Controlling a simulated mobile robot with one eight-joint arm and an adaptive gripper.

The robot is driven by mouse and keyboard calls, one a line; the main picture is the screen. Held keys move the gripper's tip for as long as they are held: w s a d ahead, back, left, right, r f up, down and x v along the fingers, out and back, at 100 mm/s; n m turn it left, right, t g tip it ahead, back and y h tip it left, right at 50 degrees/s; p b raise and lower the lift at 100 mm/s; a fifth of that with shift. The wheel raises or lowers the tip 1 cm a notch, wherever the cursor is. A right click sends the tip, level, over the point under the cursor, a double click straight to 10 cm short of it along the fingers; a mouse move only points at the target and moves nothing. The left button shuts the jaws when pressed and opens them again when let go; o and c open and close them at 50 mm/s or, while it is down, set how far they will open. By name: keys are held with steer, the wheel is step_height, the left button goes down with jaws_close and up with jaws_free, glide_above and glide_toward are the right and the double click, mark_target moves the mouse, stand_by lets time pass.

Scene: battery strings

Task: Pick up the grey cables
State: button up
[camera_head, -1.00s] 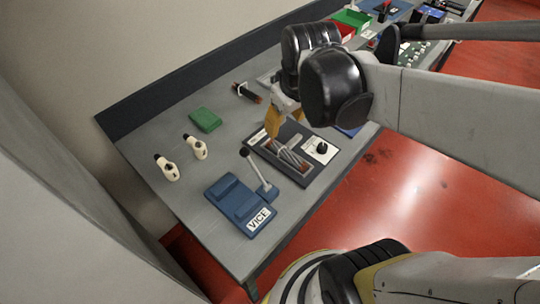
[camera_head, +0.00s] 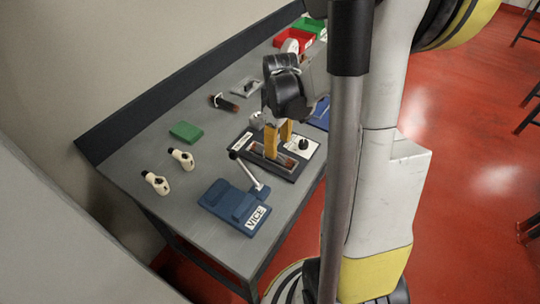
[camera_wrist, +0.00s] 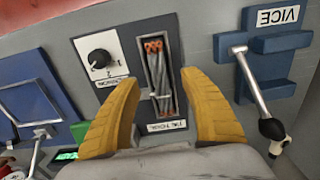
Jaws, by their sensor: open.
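The grey cables (camera_wrist: 161,85) lie bundled in a narrow slot of a dark panel in the wrist view, with orange ends at the top and reddish ends at the bottom. A pale band crosses them. My gripper (camera_wrist: 161,98) is open, its two yellow fingers on either side of the slot; nothing is between them but the view of the cables. In the head view my gripper (camera_head: 278,137) is over the dark panel (camera_head: 240,146), and its fingers hide part of the cables. I cannot tell the exact height of the fingertips above the panel.
A blue vice (camera_head: 236,205) with a lever is in front-left of the panel. A knob (camera_head: 303,144) on a white plate is beside the slot. A green block (camera_head: 185,132), two white-and-black bottle-like items (camera_head: 182,158) and a dark-red tool (camera_head: 224,103) stand on the grey table.

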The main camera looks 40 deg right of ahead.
mark_target(279, 155)
steer(key=f+b, duration=0.2)
steer(key=f, duration=0.3)
steer(key=shift+d, duration=0.2)
jaws_close()
